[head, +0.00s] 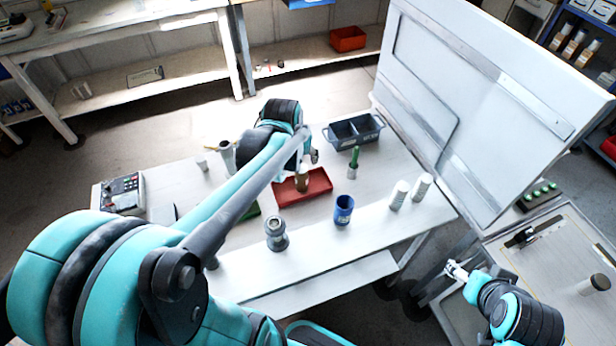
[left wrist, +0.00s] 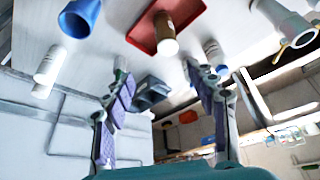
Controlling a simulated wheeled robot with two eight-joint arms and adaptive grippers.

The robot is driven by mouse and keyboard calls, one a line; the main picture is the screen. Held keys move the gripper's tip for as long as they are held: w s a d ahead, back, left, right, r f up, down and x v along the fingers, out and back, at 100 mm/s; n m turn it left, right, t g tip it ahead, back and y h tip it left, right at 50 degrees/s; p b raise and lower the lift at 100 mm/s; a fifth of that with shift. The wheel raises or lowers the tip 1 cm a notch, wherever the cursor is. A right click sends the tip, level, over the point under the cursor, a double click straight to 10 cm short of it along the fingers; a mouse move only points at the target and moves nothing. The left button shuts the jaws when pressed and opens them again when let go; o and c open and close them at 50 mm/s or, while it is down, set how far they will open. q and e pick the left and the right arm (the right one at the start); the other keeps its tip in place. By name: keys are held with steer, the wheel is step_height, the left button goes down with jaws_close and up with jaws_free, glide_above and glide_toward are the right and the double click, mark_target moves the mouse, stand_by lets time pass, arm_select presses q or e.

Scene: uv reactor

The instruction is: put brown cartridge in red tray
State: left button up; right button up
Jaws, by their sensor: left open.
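The brown cartridge (head: 302,178) stands upright in the red tray (head: 319,187) near the middle of the table. In the left wrist view the brown cartridge (left wrist: 165,32) shows against the red tray (left wrist: 138,36), apart from my fingers. My left gripper (head: 311,157) is just behind the tray in the head view, partly hidden by its own arm. In the left wrist view my left gripper (left wrist: 156,70) has its fingers spread with nothing between them. My right gripper (head: 456,270) is at the lower right, away from the tray; its jaw state is unclear.
A blue cup (head: 343,210), a grey metal fitting (head: 276,234), white bottles (head: 399,195) and a green-topped vial (head: 354,160) stand around the tray. A dark divided bin (head: 353,132) is behind. A large white panel (head: 480,95) rises at the right.

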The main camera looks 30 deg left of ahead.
arm_select(q)
steer(key=s+d+r+m+t+h, duration=0.1)
steer(key=s+d+r+m+t, duration=0.1)
steer(key=s+d, duration=1)
steer(key=shift+s+d+m+t, duration=0.25)
steer(key=shift+s+m+t, duration=0.05)
steer(key=shift+s+m, duration=0.15)
steer(key=shift+f, duration=0.1)
